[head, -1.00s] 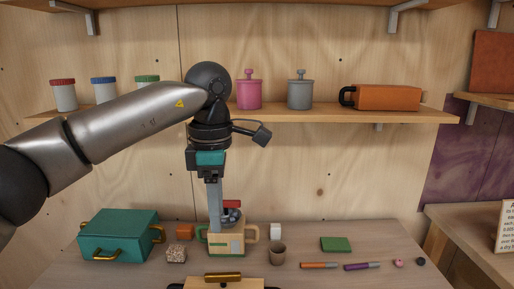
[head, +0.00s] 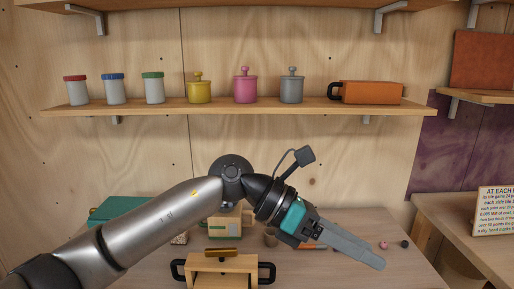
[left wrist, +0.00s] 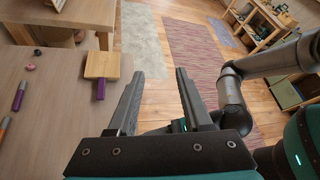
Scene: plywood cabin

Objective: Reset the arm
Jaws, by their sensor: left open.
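My left arm comes in from the lower left of the head view, low over the table. Its gripper (head: 372,256) points to the lower right, above the table's front right part. My right gripper does not show in the head view, and I see no clear right gripper in the wrist view.
A wooden box (head: 224,264) with black side handles stands at the table front. The arm partly hides a teal case (head: 120,207) and a beige box (head: 228,225). A shelf (head: 240,106) with jars, canisters and an orange box (head: 372,92) runs above.

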